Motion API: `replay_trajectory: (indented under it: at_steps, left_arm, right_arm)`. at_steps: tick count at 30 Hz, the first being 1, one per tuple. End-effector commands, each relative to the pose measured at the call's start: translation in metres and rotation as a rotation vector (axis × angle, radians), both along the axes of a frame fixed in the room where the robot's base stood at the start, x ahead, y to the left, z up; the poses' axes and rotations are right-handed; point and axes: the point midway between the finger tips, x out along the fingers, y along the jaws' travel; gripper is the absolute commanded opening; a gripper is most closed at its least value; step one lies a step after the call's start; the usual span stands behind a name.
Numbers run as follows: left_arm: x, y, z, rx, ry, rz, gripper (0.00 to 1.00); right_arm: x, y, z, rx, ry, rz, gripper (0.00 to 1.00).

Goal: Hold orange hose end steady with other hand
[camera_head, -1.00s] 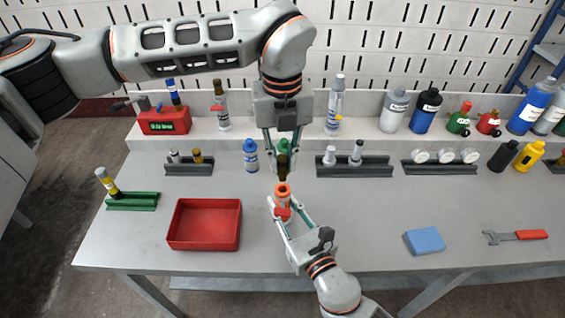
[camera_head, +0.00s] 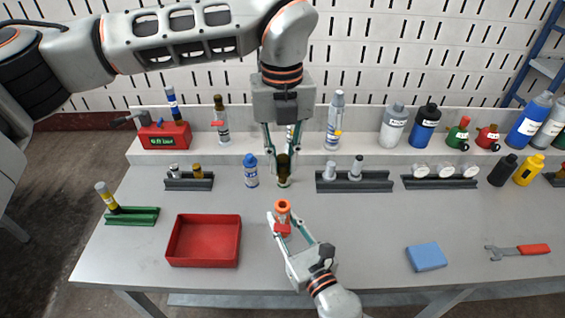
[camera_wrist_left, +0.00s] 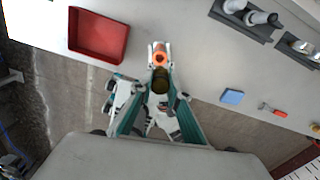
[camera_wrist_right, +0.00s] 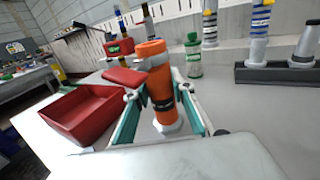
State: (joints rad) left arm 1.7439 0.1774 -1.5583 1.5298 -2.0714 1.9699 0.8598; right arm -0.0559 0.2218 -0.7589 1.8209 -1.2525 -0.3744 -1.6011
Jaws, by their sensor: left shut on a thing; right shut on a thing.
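The orange hose end (camera_head: 283,206) is a cylinder with a dark band and a pale base, which show in the right wrist view (camera_wrist_right: 160,85). A red piece (camera_head: 282,229) sits on its near side. My right gripper (camera_head: 282,222) is shut on it and holds it nearly upright, open end up. My left gripper (camera_head: 283,165) points down above and behind it, shut on a dark brown fitting (camera_head: 283,163). The left wrist view shows the fitting (camera_wrist_left: 160,80) in line with the orange ring (camera_wrist_left: 160,56). The two pieces are apart; the fitting's lower end is unclear.
A red tray (camera_head: 180,263) is left of my right gripper. A dark rack (camera_head: 354,183) is back right. A blue block (camera_head: 426,257) and a wrench (camera_head: 517,252) lie right; table between is clear.

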Motion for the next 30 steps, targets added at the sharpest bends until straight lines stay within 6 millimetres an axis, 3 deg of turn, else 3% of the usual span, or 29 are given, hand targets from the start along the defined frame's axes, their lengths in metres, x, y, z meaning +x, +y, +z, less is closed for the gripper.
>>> replay_trajectory:
  at_steps: [5, 12, 13, 15, 25, 30]
  left_arm:
    - [0.0, 0.0, 0.012, -0.001, 0.0, 0.0, 0.0]
    - [0.0, 0.0, 0.013, 0.0, 0.001, -0.001, 0.0]
    - [0.0, 0.0, 0.013, -0.001, 0.001, -0.001, 0.0]
    - [0.0, 0.0, 0.013, 0.0, 0.001, -0.001, 0.0]
    - [0.0, 0.0, 0.012, 0.0, 0.001, 0.0, 0.0]
    - [0.0, 0.0, 0.012, 0.0, 0.001, 0.0, 0.0]
  right_arm:
    - [0.0, -0.001, 0.0, -0.001, 0.0, -0.001, 0.0]
    - [0.0, -0.001, 0.0, -0.001, 0.0, -0.001, 0.0]
    - [0.0, -0.001, 0.0, -0.001, 0.0, -0.001, 0.32]
    - [0.0, -0.001, 0.0, -0.001, 0.0, -0.001, 0.44]
    - [-0.001, -0.001, 0.0, 0.0, 0.001, 0.0, 0.44]
    - [-0.014, -0.007, -0.001, -0.001, 0.003, 0.0, 0.44]
